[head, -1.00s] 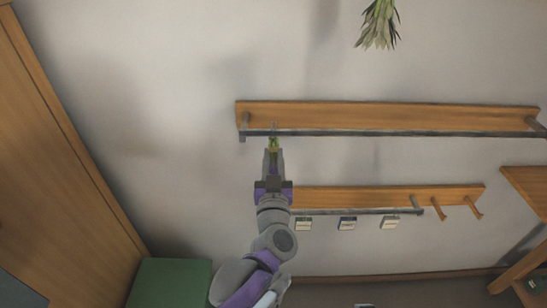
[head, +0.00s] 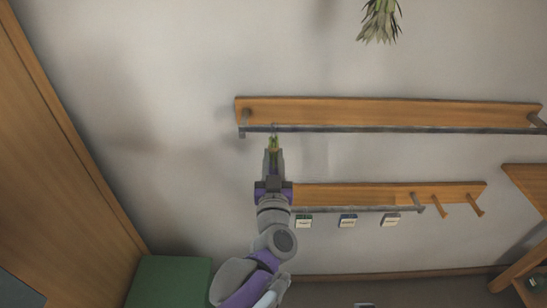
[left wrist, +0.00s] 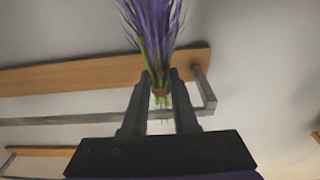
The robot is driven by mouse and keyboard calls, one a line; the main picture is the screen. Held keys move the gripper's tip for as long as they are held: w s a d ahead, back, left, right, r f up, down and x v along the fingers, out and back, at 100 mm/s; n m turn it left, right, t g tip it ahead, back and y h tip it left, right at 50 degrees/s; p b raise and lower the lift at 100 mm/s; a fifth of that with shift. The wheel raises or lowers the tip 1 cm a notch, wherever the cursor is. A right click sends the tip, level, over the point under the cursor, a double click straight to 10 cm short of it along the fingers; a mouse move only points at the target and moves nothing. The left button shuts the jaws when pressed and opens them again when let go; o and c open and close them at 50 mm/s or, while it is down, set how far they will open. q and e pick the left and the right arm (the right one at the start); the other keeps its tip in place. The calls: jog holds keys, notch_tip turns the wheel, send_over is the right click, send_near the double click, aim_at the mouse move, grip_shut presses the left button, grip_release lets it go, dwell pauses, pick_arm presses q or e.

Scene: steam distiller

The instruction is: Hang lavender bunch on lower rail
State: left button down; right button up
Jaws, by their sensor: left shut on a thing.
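My left gripper (head: 273,152) is shut on the lavender bunch (head: 275,143), of which only a small green part shows in the head view. The left wrist view shows the bunch's purple flowers (left wrist: 152,22) and green stems, with the tied stem end between the fingers (left wrist: 160,85). In the head view the gripper tips are just below the left end of the upper rail (head: 390,130). The lower rail (head: 350,210), a metal bar under a wooden board, is below and to the right, its left part hidden by my arm. My right gripper is not in view.
Another hanging bunch (head: 380,20) shows at the top. Small labels (head: 348,221) sit under the lower rail, and wooden pegs (head: 440,206) are at its right. A wooden cabinet (head: 60,150) and a green box (head: 170,281) stand at the left.

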pick_arm(q)
jog(key=shift+c, duration=0.6)
grip_release()
jog(key=s+f, duration=0.1)
jog(key=s, duration=0.7)
jog(key=shift+p, duration=0.35)
dwell(0.8)
dwell(0.4)
